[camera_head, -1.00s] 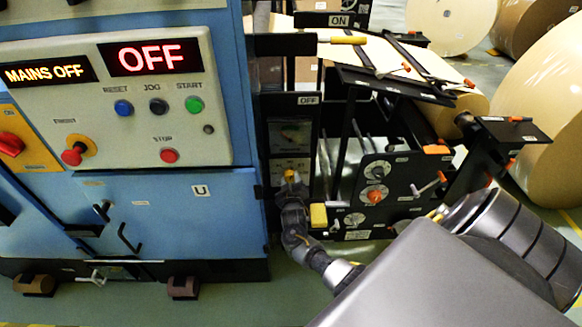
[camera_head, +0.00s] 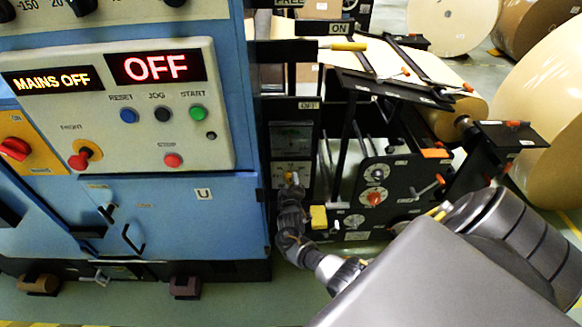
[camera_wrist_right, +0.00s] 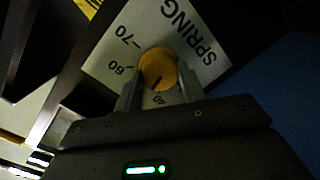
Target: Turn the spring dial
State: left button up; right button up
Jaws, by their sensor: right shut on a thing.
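The spring dial is a round orange-yellow knob (camera_wrist_right: 158,68) with a dark pointer line, on a white plate (camera_wrist_right: 110,48) marked SPRING, 70, 60 and 40. In the right wrist view the pointer slants toward the lower left, near the 40 side. My right gripper (camera_wrist_right: 159,84) is shut on the knob, one finger on each side of it. In the head view my right gripper (camera_head: 291,184) reaches up to the small dial panel beside the blue cabinet, and the knob is mostly hidden there. My left gripper is not in view.
The blue cabinet (camera_head: 170,215) with its OFF display (camera_head: 156,67) and buttons stands close on the left. A black machine frame (camera_head: 375,215) with dials and a yellow block (camera_head: 318,217) stands right of the gripper. Large paper rolls (camera_head: 545,120) lie behind.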

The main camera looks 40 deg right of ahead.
jog(key=o, duration=1)
jog(key=v, duration=1.1)
jog(key=shift+p, duration=0.35)
jog(key=shift+w, duration=0.1)
